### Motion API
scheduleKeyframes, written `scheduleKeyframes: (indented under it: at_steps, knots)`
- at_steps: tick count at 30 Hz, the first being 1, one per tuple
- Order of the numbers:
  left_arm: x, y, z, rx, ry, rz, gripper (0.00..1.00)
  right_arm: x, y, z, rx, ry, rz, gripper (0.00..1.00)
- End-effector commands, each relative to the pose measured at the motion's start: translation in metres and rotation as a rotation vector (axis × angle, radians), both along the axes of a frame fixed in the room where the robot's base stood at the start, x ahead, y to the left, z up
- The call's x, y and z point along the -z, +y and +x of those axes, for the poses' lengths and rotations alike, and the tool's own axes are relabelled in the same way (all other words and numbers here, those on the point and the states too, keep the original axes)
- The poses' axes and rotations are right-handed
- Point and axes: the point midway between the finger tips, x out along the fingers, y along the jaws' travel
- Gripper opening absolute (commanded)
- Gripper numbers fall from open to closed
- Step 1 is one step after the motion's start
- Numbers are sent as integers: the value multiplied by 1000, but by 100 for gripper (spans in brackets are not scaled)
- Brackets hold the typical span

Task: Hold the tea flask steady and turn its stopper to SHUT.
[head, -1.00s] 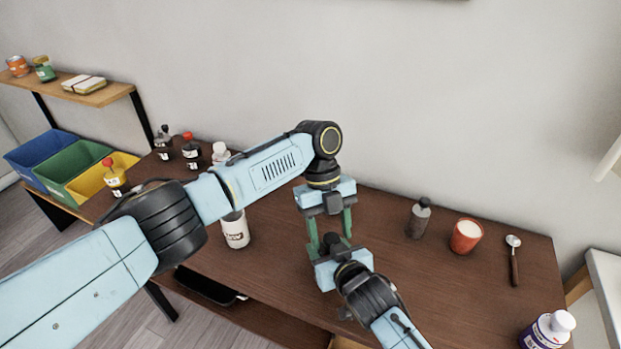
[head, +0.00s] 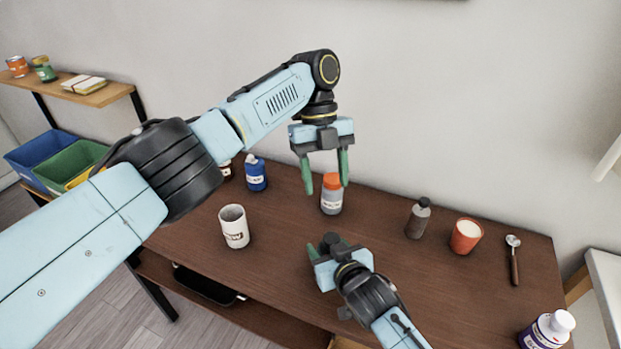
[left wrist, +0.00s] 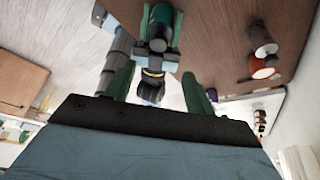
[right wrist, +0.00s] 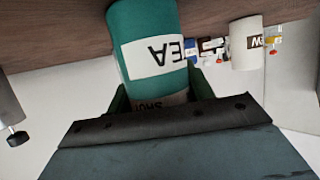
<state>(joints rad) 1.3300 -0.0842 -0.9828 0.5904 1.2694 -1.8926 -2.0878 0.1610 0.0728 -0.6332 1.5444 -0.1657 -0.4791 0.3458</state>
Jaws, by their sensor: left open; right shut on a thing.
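The tea flask (right wrist: 150,45) is a teal cylinder with a white TEA label, in the right wrist view. Part of a second label with the letters SHU shows near the gripper. My right gripper (head: 327,250) is shut on the flask. In the head view the hand hides most of the flask, and its dark round stopper (head: 331,239) shows between the fingers. The stopper also shows in the left wrist view (left wrist: 158,44). My left gripper (head: 327,184) is open and empty, raised above the stopper and apart from it. The stopper's setting cannot be read.
A white mug (head: 233,228) stands left of the flask. An orange-capped jar (head: 331,200) and a blue bottle (head: 256,176) stand behind. A grey bottle (head: 417,222), an orange cup (head: 466,236) and a spoon (head: 514,262) are to the right. The table between has free room.

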Motion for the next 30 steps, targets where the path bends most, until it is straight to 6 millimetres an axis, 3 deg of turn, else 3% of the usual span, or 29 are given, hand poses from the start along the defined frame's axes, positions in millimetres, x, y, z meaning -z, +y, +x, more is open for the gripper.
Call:
scheduleKeyframes:
  at_steps: [19, 30]
  knots:
    - [0, 22, -14, -452, -2, -2, 54, 0, 0, 0, 0, 0, 0, 26]
    - [-3, 27, -18, -540, 0, -3, 54, 0, 0, 0, 0, 0, 0, 26]
